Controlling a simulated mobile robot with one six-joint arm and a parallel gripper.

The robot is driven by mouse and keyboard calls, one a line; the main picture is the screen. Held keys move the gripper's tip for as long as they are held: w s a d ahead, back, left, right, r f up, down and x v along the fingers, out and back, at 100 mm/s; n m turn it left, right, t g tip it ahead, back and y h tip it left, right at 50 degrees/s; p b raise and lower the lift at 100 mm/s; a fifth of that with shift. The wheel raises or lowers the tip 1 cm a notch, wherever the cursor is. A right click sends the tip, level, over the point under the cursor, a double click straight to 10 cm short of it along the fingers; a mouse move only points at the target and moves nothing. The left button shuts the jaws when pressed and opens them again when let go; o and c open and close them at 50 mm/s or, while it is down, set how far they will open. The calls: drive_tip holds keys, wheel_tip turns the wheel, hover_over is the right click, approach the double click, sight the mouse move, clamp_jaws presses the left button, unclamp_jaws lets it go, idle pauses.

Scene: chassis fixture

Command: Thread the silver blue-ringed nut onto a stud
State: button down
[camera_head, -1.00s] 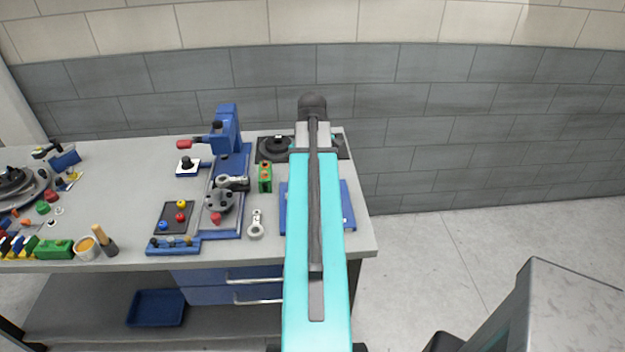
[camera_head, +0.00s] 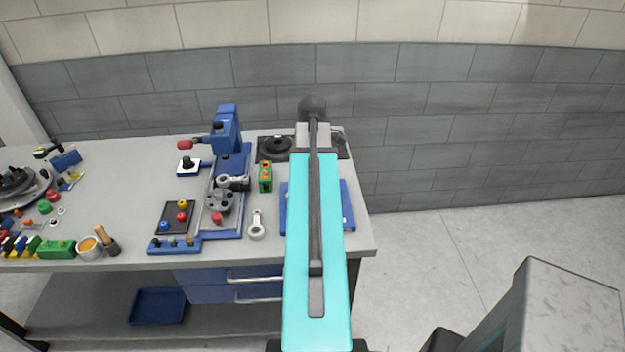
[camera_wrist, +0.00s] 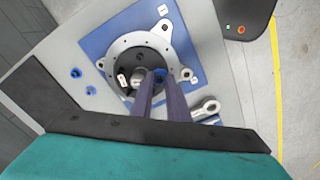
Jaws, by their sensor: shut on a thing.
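In the wrist view my gripper (camera_wrist: 158,82) reaches down over the dark hub of a round grey flange (camera_wrist: 118,44) with pierced ears. Its long fingers are shut on the blue-ringed nut (camera_wrist: 160,72), of which only a blue bit shows at the tips. A silver stud-like post (camera_wrist: 136,76) stands just left of the fingertips. The fingers hide part of the hub, and I cannot tell whether the nut touches a stud. The flange sits on a blue plate (camera_wrist: 91,46). In the head view my arm hides the gripper and most of that plate (camera_head: 349,207).
Two more blue-ringed pieces (camera_wrist: 76,73) lie left of the plate in the wrist view. A ring-ended metal part (camera_wrist: 207,108) lies to the right. In the head view a blue clamp fixture (camera_head: 228,130) and a green block (camera_head: 265,184) stand left of my arm.

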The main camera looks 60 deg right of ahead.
drive_tip(key=shift+n, duration=1)
drive_tip(key=shift+p, duration=0.35)
drive_tip(key=shift+n+p, duration=0.45)
drive_tip(key=shift+n, duration=1.25)
drive_tip(key=shift+n, duration=0.3)
drive_tip(key=shift+n+p, duration=0.3)
drive_tip(key=shift+n, duration=1.2)
drive_tip(key=shift+n+p, duration=0.55)
drive_tip(key=shift+n, duration=1.15)
